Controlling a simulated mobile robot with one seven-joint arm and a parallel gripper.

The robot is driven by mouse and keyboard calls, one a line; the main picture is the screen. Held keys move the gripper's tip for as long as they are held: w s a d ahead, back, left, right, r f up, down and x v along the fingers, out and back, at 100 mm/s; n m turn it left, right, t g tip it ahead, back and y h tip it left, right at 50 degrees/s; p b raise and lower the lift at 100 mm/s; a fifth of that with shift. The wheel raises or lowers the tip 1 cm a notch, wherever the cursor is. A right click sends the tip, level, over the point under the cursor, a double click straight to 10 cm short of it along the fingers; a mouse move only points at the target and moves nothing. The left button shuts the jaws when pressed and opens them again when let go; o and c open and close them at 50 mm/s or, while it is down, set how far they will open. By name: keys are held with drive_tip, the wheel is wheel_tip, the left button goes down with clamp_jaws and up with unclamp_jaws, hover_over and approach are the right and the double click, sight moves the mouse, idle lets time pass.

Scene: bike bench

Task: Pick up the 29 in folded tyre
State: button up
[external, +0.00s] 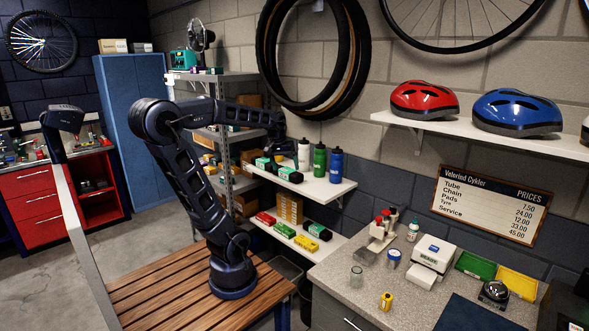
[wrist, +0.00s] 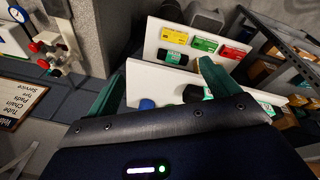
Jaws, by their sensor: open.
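Two black folded packs with green labels lie on the upper white shelf, a left one (external: 264,164) and a right one (external: 290,175). Their print is too small to read, so I cannot tell which is the 29 in folded tyre. My gripper (external: 284,148) is above this shelf, close to the packs and left of the bottles. In the wrist view my gripper (wrist: 158,78) is open, its green fingers spread with nothing held. One green-labelled pack (wrist: 196,91) shows close to the right finger, partly hidden by the gripper. I see no contact.
A white bottle (external: 303,154), green bottle (external: 319,159) and blue bottle (external: 336,165) stand right of the packs. The lower shelf holds a red box (external: 265,218), green box (external: 284,230), yellow box (external: 306,243) and a dark item (external: 320,232). A metal rack stands left.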

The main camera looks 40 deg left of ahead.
drive_tip(key=w+a+n+g+h, duration=0.15)
drive_tip(key=w+a+n, duration=0.45)
drive_tip(key=w+a, duration=0.6)
drive_tip(key=n+g+h, duration=0.1)
drive_tip(key=n+h, duration=0.1)
drive_tip(key=n, duration=0.5)
approach(287, 170)
drive_tip(key=shift+w+d+f, duration=0.2)
drive_tip(key=shift+w+f, duration=0.3)
drive_tip(key=shift+w, duration=0.15)
drive_tip(key=shift+f, duration=0.2)
drive_tip(key=x, duration=0.5)
drive_tip(key=shift+s+f, duration=0.1)
drive_tip(key=shift+f, duration=0.05)
drive_tip(key=x, duration=0.4)
drive_tip(key=shift+s, duration=0.3)
drive_tip(key=shift+d+f, duration=0.3)
drive_tip(key=shift+f, duration=0.25)
drive_tip(key=shift+f, duration=0.15)
